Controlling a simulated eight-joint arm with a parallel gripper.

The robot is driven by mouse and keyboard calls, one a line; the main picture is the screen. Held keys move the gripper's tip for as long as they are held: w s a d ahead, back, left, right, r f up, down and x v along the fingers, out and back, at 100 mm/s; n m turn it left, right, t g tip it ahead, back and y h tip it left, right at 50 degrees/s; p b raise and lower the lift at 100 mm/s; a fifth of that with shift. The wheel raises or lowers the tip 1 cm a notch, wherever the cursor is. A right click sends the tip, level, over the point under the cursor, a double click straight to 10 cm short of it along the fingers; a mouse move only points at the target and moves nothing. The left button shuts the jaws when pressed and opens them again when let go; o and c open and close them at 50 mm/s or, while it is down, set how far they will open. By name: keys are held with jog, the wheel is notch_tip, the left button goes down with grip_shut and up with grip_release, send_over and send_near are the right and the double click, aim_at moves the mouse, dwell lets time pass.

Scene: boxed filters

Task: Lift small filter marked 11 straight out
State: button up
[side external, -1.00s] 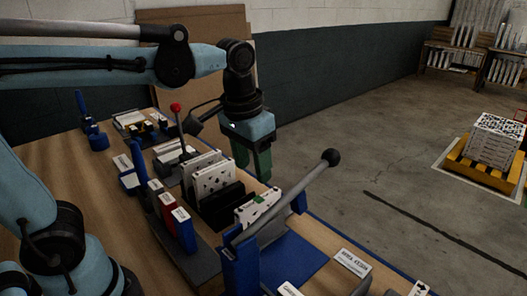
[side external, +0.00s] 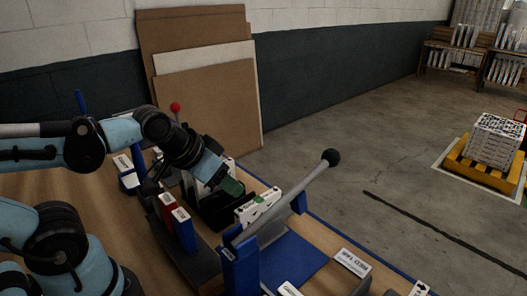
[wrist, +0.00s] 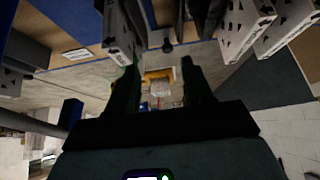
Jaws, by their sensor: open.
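White filters with black marks stand upright in a black rack (side external: 222,218) on the wooden table. One filter (side external: 258,208) with a green patch stands by the long lever, and the others are largely hidden behind my wrist. My gripper (side external: 232,188) is low over the rack, tilted with its fingers toward the right. In the wrist view, my gripper (wrist: 163,82) is open, with nothing clearly between its two dark fingers. White filters show left (wrist: 118,32) and right (wrist: 245,18) of the fingers. I cannot read which filter is marked 11.
A long lever (side external: 290,196) with a black knob rises beside the rack over a blue plate (side external: 285,262). Red and blue upright blocks (side external: 184,229) stand in front of the rack. A red-knobbed lever (side external: 176,107) stands behind. A yellow pallet (side external: 482,172) sits on the floor.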

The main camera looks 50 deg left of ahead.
aim_at(259, 200)
jog(key=w+d+r+g, duration=0.2)
jog(key=g, duration=0.1)
jog(key=w+d+r+g, duration=0.2)
jog(key=g, duration=0.1)
jog(key=shift+r, duration=0.2)
jog(key=shift+w+d+r+g, duration=0.25)
jog(key=shift+d+g, duration=0.1)
jog(key=shift+g, duration=0.15)
jog(key=shift+w+d+f, duration=0.1)
jog(key=shift+f, duration=2.95)
jog(key=shift+w+d+f, duration=0.1)
jog(key=shift+f, duration=2.95)
jog(key=shift+c, duration=0.3)
grip_shut()
